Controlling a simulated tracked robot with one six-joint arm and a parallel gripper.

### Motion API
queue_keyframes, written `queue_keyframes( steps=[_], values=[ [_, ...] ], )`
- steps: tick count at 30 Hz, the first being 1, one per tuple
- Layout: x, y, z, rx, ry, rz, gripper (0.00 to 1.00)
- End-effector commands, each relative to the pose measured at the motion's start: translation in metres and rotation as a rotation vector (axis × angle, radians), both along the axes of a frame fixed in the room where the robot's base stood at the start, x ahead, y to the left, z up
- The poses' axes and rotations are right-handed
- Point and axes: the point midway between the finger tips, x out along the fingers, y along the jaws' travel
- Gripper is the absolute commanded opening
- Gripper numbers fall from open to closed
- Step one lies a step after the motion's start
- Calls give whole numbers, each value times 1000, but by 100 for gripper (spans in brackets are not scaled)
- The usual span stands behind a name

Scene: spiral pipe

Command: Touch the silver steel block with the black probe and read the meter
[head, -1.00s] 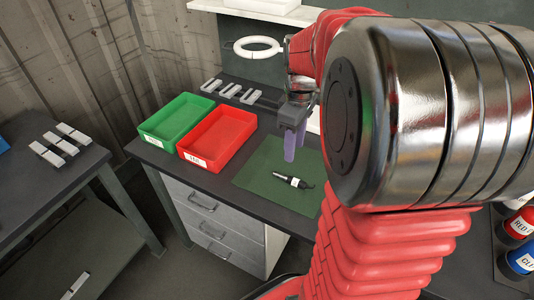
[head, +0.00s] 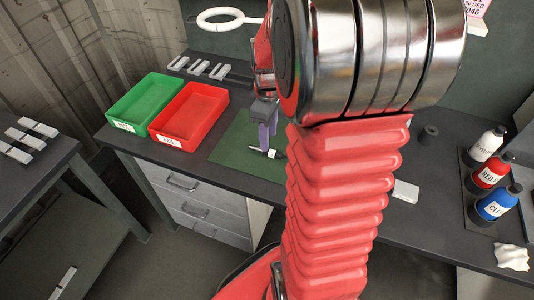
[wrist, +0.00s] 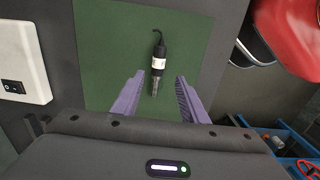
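The black probe (head: 275,154) with a white label lies on a green mat (head: 226,147) on the bench. In the wrist view the probe (wrist: 158,58) lies lengthwise, with its metal tip toward me. My gripper (wrist: 160,78) is open, its purple fingers spread on either side of the tip end. It also shows in the head view (head: 267,138), just over the probe. Several pale metal blocks show: some on a rack (head: 198,68) behind the trays, others on the left table (head: 30,138). I cannot tell which is the silver steel block. No meter display is readable.
A green tray (head: 113,121) and a red tray (head: 157,132) stand left of the mat. Labelled bottles (head: 491,172) stand at the right. A white box with a black switch (wrist: 22,60) is beside the mat. My arm hides the bench's middle.

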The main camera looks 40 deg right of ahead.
Motion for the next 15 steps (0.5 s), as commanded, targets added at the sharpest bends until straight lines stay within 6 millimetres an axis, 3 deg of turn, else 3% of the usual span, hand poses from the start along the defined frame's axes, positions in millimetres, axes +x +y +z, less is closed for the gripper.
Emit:
queue_keyframes(
  steps=[4, 15],
  values=[
    [0, 0, -11, 0, 0, 0, 40],
    [0, 0, -14, 0, 0, 0, 40]
  ],
)
